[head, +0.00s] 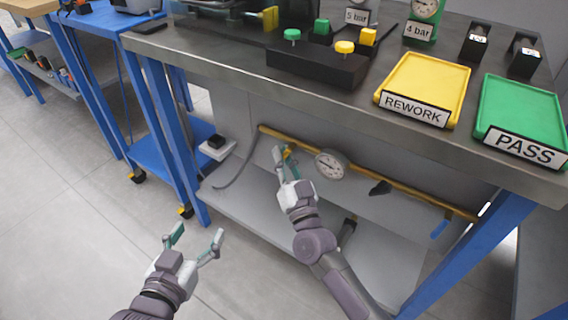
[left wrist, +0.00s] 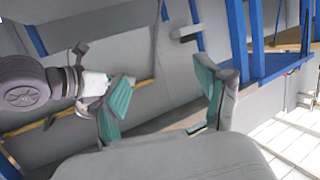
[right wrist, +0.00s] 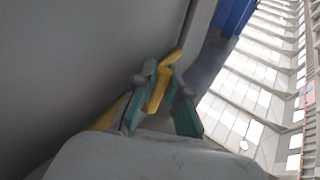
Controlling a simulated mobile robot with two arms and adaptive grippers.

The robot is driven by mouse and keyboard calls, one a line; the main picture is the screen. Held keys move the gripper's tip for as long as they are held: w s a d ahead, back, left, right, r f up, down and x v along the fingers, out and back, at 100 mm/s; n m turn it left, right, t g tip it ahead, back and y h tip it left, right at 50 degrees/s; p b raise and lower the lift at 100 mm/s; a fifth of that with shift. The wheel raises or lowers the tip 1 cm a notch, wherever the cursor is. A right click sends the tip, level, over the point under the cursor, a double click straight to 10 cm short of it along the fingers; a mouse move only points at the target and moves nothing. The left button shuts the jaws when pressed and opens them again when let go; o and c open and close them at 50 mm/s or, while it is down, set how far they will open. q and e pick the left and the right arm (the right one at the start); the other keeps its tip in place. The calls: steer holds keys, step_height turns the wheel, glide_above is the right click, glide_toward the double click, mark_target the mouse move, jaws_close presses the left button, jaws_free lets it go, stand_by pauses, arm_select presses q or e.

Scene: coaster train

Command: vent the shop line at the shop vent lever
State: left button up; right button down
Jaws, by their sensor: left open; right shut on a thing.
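A yellow pipe (head: 360,180) runs along the grey panel under the bench. My right gripper (head: 286,161) is at its left part, shut on a yellow lever. In the right wrist view this lever (right wrist: 158,92) stands between the two fingertips, its end sticking out past them. I cannot read a label on it, so I cannot tell from marking that it is the shop vent lever. A round gauge (head: 331,164) sits on the pipe just right of my right gripper. My left gripper (head: 197,240) is open and empty, low in front of the bench.
A black handle (head: 380,188) and a blue handle (head: 440,229) are further right along the pipe. The bench top above holds a yellow REWORK tray (head: 424,82), a green PASS tray (head: 522,108) and a black button box (head: 316,66). The floor at left is clear.

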steer(key=shift+b, duration=0.3)
arm_select(q)
steer(key=r+t, duration=0.1)
steer(key=r, duration=0.1)
steer(key=w+r+t, duration=0.1)
steer(key=r, duration=0.1)
steer(key=shift+d+t+h, duration=0.3)
steer(key=shift+d+h, duration=0.1)
arm_select(e)
steer(key=c, duration=1.2)
jaws_free()
arm_select(q)
steer(key=shift+f, duration=0.1)
arm_select(e)
steer(key=v, duration=1.2)
steer(key=shift+f, duration=0.15)
steer(key=shift+a, duration=0.15)
